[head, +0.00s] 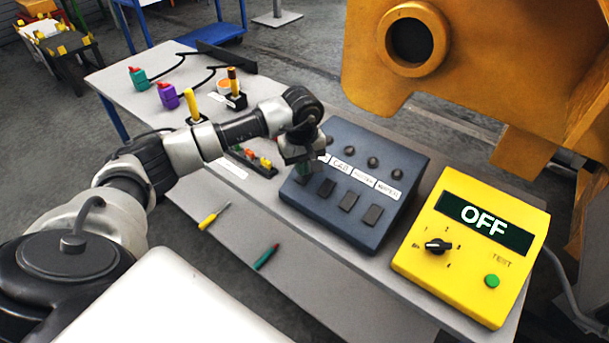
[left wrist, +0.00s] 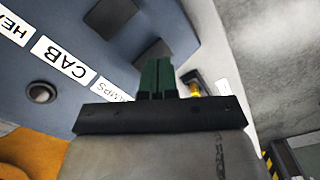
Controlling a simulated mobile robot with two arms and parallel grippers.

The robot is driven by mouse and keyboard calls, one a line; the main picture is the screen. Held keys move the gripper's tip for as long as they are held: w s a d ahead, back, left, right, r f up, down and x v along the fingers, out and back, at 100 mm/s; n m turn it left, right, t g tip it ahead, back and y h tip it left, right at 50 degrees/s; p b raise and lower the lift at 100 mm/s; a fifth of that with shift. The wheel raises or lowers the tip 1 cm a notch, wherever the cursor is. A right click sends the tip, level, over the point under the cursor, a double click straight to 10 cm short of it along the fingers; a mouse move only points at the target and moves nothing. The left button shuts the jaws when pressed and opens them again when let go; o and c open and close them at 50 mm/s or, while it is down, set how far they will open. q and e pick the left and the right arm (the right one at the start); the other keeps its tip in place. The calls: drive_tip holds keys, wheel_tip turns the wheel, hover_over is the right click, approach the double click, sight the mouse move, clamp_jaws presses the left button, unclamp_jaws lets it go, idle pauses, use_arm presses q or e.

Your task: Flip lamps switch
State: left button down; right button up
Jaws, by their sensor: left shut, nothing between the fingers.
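A dark blue switch box (head: 345,190) stands on the bench with a row of dark rocker switches, white labels and round dark indicators above them. In the left wrist view, the "LAMPS" label (left wrist: 108,88) is partly hidden by my gripper, beside the "CAB" label (left wrist: 63,62). My left gripper (head: 303,170) is shut and empty, its green fingertips (left wrist: 157,75) pointing down at the box's left end, where the lamps switch is hidden behind them. I cannot tell whether they touch it. The neighbouring rocker (head: 326,187) is visible. My right gripper is not in view.
A yellow tester (head: 470,245) reading "OFF" stands right of the box. A large orange casting (head: 450,70) overhangs behind. A yellow screwdriver (head: 212,215) and a green tool (head: 266,257) lie in front. Teal (head: 139,78) and purple (head: 168,95) items stand back left.

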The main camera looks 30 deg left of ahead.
use_arm(q)
drive_tip(key=shift+s+f+b, duration=0.1)
drive_tip(key=shift+f+b, duration=0.7)
drive_tip(key=shift+f, duration=0.1)
idle(0.4)
drive_tip(key=shift+r+p, duration=0.5)
drive_tip(key=shift+r, duration=0.25)
drive_tip(key=shift+r+p, duration=1.3)
drive_tip(key=shift+r, duration=1.45)
